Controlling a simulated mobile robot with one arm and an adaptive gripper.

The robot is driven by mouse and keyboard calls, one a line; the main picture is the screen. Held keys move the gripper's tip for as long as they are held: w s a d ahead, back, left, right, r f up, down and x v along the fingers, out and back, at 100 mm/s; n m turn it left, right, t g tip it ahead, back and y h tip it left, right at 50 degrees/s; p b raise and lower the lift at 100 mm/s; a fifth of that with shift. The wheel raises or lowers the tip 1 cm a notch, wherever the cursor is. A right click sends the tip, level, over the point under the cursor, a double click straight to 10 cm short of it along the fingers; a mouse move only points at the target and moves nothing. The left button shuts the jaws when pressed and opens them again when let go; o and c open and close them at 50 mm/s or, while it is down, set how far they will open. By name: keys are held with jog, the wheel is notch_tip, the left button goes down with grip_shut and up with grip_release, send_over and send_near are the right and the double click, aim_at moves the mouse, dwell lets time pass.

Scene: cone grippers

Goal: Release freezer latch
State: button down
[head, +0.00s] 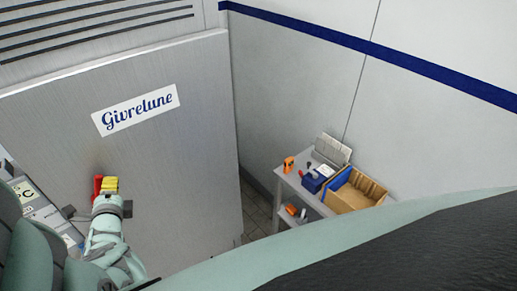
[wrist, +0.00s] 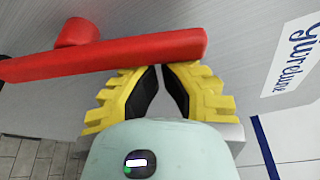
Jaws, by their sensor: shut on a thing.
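The freezer is a large grey metal door (head: 190,120) with a "Givrelune" label. Its latch is a red bar handle (wrist: 120,56) with a round red knob (wrist: 76,32) beside it, seen in the wrist view. In the head view the red handle (head: 98,187) shows as a small patch at the lower left of the door. My gripper (head: 110,184) has yellow ribbed fingers with black pads.
A small grey table (head: 290,178) stands right of the door against the wall, holding a cardboard box (head: 357,192), a blue bin and small tools. A panel with a label (head: 25,192) is at the far left. Tiled floor shows between door and table.

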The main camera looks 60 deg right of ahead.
jog(key=shift+w+a+r+n+h, duration=0.25)
jog(key=shift+a+r+n, duration=0.2)
jog(key=shift+n, duration=0.45)
jog(key=shift+a+n+t, duration=0.25)
jog(key=shift+n+t, duration=0.05)
jog(key=shift+s+d, duration=0.15)
jog(key=shift+d, duration=0.4)
jog(key=d, duration=0.1)
jog(key=s+d, duration=0.1)
jog(key=d, duration=0.1)
jog(key=shift+s, duration=0.25)
jog(key=p+v, duration=0.4)
jog(key=v, duration=0.5)
jog(key=shift+a+f, duration=0.25)
jog(key=shift+a, duration=0.15)
